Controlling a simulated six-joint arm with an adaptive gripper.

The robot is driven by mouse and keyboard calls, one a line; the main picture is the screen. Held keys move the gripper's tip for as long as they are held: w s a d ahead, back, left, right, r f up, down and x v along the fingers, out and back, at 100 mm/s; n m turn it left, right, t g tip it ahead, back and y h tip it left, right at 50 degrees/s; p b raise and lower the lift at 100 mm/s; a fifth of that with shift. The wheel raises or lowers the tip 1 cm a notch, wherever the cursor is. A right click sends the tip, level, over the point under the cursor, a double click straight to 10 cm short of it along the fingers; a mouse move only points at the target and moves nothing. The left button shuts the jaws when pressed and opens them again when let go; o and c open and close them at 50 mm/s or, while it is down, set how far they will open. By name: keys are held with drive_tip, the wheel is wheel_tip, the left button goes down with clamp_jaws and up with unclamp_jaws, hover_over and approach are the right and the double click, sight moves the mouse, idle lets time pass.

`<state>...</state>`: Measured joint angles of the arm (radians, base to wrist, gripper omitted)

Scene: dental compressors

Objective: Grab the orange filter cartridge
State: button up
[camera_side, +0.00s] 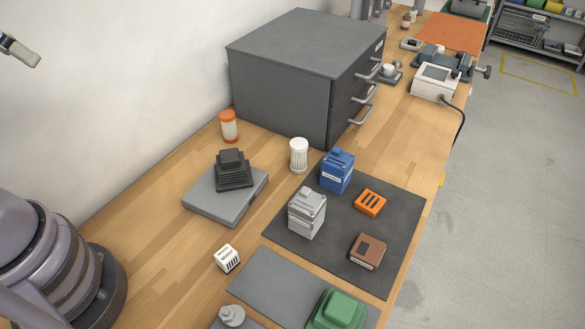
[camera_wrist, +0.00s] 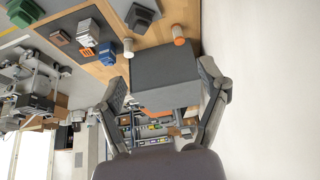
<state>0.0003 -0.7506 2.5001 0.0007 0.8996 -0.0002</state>
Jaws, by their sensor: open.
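An orange block with dark slots (camera_side: 370,203) lies on the dark mat. I cannot tell for certain which is the filter cartridge. My gripper (camera_wrist: 163,82) is open and empty, with its fingers spread wide and apart from both. In the side view only a small part, apparently a fingertip, shows at the upper left edge.
A grey drawer cabinet (camera_side: 290,75) stands behind the capped cylinder. A white ribbed cylinder (camera_side: 299,155) and a grey case (camera_side: 215,198) with a black stepped block (camera_side: 233,172) are nearby. Blue (camera_side: 337,172), grey (camera_side: 307,212) and brown (camera_side: 367,251) blocks share the mat.

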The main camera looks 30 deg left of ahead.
sight(223, 122)
idle(0.6)
drive_tip(key=w+a+f+t, duration=0.1)
drive_tip(key=w+f, duration=0.3)
drive_tip(key=w, duration=0.4)
drive_tip(key=w+f+t, duration=0.2)
drive_tip(key=w+f, duration=0.2)
drive_tip(key=w, duration=0.4)
drive_tip(key=w+a+f+t, duration=0.1)
drive_tip(key=w+f, duration=0.4)
drive_tip(key=w, duration=0.4)
wheel_tip(223, 122, down, 20)
drive_tip(key=a+t, duration=0.1)
drive_tip(key=t, duration=0.4)
drive_tip(key=x, duration=0.7)
drive_tip(key=shift+w+f, duration=0.15)
drive_tip(key=shift+f, duration=0.15)
drive_tip(key=x, duration=0.5)
drive_tip(key=shift+w+a, duration=0.3)
drive_tip(key=shift+a, duration=0.1)
